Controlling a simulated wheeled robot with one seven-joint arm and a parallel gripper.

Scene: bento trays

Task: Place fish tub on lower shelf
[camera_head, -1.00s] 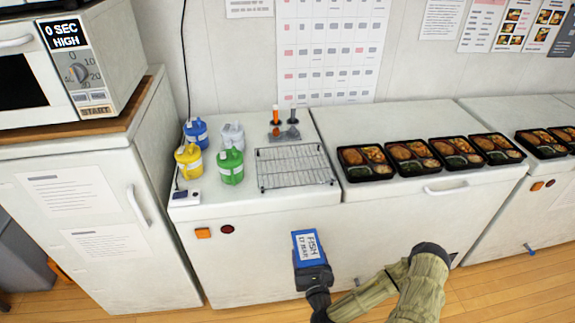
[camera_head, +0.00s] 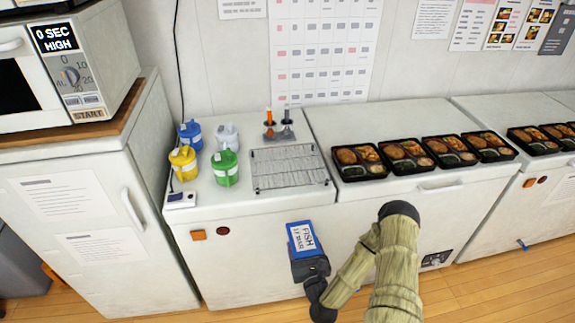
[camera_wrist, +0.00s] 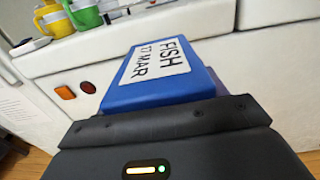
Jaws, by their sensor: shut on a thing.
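The fish tub (camera_head: 302,238) is a blue-lidded box with a white label reading FISH and a date. My gripper (camera_head: 312,272) is shut on it and holds it in the air in front of the white chest freezer. The tub fills the middle of the wrist view (camera_wrist: 165,72), with my dark gripper (camera_wrist: 170,125) at its near side. The fingertips are hidden behind the gripper body and the tub. No lower shelf is clearly visible in either view.
A wire rack (camera_head: 289,168) and several coloured jugs (camera_head: 224,167) stand on the chest freezer (camera_head: 260,205). Several bento trays (camera_head: 406,157) line the counter to the right. A white fridge (camera_head: 80,210) with a microwave (camera_head: 70,65) on top stands at left. The wooden floor is at the bottom right.

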